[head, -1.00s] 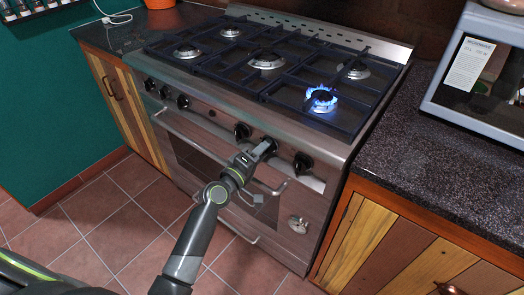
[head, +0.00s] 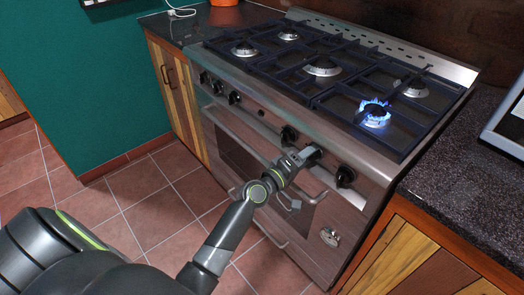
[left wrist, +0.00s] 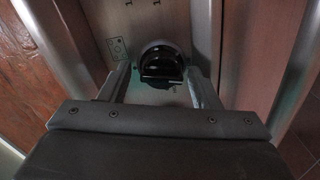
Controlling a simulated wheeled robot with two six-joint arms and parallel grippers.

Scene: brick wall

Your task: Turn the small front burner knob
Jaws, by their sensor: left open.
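The stove (head: 262,115) has black knobs along its steel front panel. My left gripper (head: 305,155) is at a knob (head: 314,151), the middle one of the right-hand group. In the left wrist view this black knob (left wrist: 161,64) sits between the two open fingers (left wrist: 158,88), with a gap showing on both sides. Other knobs stand to its left (head: 289,135) and right (head: 345,175). The front right burner (head: 374,115) burns with a blue flame. I cannot tell which burner the knob at my gripper serves. My right gripper is not in view.
The oven door handle (head: 282,182) runs below the panel, close under my left wrist. A dark stone counter (head: 465,175) adjoins the stove on the right, with a grey appliance (head: 508,125) at the edge. The tiled floor (head: 150,205) in front is clear.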

